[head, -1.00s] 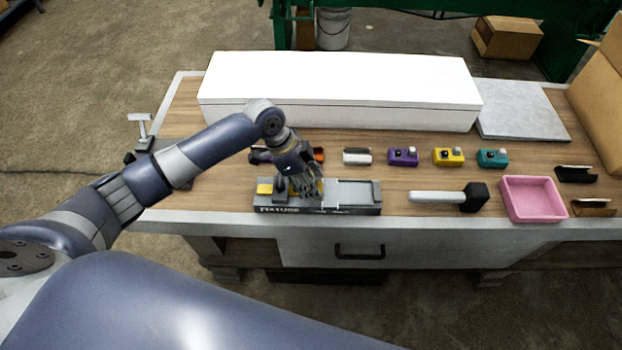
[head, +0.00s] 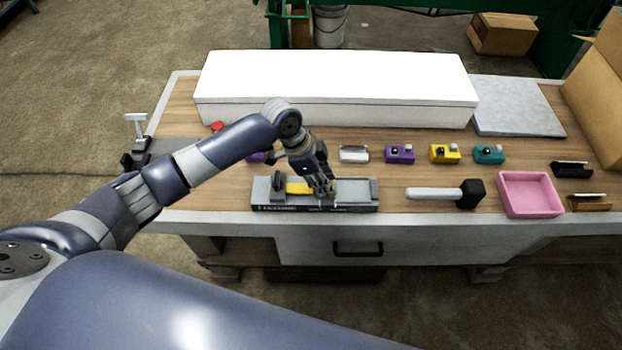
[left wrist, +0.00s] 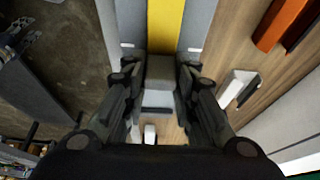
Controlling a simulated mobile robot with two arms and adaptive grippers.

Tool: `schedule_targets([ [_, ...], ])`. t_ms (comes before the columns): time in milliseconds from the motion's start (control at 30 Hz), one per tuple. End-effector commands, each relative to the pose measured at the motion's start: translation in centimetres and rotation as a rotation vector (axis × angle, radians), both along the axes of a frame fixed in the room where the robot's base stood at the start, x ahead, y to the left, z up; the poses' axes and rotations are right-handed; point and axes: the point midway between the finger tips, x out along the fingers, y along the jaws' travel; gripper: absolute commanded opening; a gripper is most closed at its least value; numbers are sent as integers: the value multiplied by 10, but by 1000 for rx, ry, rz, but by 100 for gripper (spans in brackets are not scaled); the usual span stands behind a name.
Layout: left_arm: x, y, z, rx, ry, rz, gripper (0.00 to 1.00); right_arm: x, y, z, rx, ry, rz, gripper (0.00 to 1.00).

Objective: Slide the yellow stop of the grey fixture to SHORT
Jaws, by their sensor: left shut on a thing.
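The grey fixture (head: 362,208) lies along the front edge of the bench, with a dark strip of lettering on its front face. Its yellow stop (head: 298,188) shows as a flat bar left of my left gripper (head: 322,190). In the left wrist view the yellow stop (left wrist: 166,25) runs from the top edge to a grey block (left wrist: 160,72) between the fingers. My left gripper (left wrist: 156,90) is shut on the stop at this block. The fingers hide part of the fixture's middle, and I cannot read a SHORT mark. My right gripper is not in view.
A black-headed mallet (head: 440,194) and a pink tray (head: 529,194) lie right of the fixture. Behind are purple (head: 400,154), yellow (head: 445,153) and teal (head: 489,154) blocks and a long white box (head: 335,85). Bare wood separates fixture and mallet.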

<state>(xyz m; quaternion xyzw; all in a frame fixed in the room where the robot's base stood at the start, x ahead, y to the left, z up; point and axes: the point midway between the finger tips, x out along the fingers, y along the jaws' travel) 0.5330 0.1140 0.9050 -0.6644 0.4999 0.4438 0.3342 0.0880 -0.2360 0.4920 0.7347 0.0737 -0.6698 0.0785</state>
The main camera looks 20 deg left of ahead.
Motion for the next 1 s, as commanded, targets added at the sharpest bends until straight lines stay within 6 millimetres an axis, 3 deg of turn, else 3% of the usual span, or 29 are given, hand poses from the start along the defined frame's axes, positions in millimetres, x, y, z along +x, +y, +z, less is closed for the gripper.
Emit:
schedule_targets([
  [333,1,-8,1,-6,-1,-1,0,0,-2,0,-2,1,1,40],
  [367,1,-8,1,-6,-2,-2,31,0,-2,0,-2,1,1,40],
  [433,1,-8,1,-5,-1,-2,46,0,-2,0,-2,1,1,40],
  [800,2,-5,2,-2,-1,-1,47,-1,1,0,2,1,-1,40],
  [1000,0,4,26,-1,-4,-1,47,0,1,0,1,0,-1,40],
])
